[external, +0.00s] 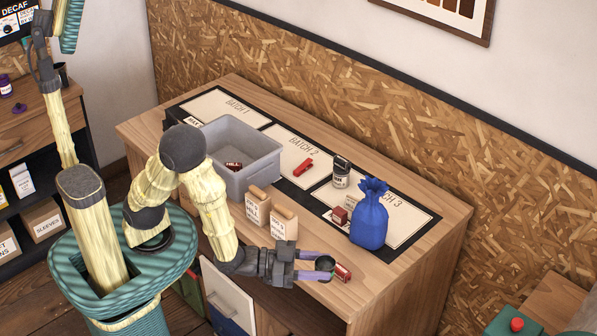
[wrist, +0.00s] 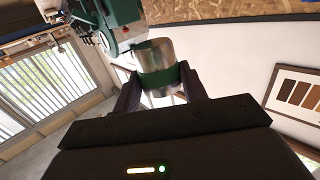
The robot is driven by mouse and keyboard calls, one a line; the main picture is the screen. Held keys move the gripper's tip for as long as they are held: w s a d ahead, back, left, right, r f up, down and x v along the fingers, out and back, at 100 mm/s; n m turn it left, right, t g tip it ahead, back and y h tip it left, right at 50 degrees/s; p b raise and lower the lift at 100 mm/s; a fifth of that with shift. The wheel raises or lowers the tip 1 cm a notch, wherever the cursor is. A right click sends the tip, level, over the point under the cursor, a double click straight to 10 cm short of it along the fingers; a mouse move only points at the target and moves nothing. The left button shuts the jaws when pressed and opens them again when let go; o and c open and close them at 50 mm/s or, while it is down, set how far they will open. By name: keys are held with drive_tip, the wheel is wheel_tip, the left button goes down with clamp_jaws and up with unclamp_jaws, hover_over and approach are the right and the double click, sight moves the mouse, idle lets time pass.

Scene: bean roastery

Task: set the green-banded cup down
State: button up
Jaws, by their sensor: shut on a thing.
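The green-banded cup (wrist: 161,62) is metallic with a dark green band, and in the wrist view it sits between my two fingers. In the external view the cup (external: 325,264) shows small and dark green at the end of my arm. My gripper (external: 322,267) is shut on the cup, with one purple-grey finger on either side of it; it also shows in the wrist view (wrist: 157,80). The cup appears over the front part of the wooden table (external: 385,288). I cannot tell how high its base is above the tabletop.
A small red item (external: 343,272) shows right beside the cup. Two tan bags (external: 270,215) stand behind my gripper. A grey bin (external: 240,150), a red clip (external: 303,167), a dark jar (external: 341,172) and a blue sack (external: 369,215) stand farther back. Bare wood lies at the right front.

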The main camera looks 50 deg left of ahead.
sight(322, 262)
drive_tip(key=s+d+r+m+g+h, duration=0.1)
drive_tip(key=s+r+m+g+h, duration=0.3)
drive_tip(key=s+r, duration=1)
drive_tip(key=s+m+g, duration=0.2)
drive_tip(key=s+g, duration=0.1)
drive_tip(key=g, duration=0.1)
drive_tip(key=shift+s+d+r+m+g, duration=0.15)
drive_tip(key=shift+d+r+m+g, duration=0.15)
drive_tip(key=shift+d+r+g, duration=0.1)
drive_tip(key=shift+f, duration=0.1)
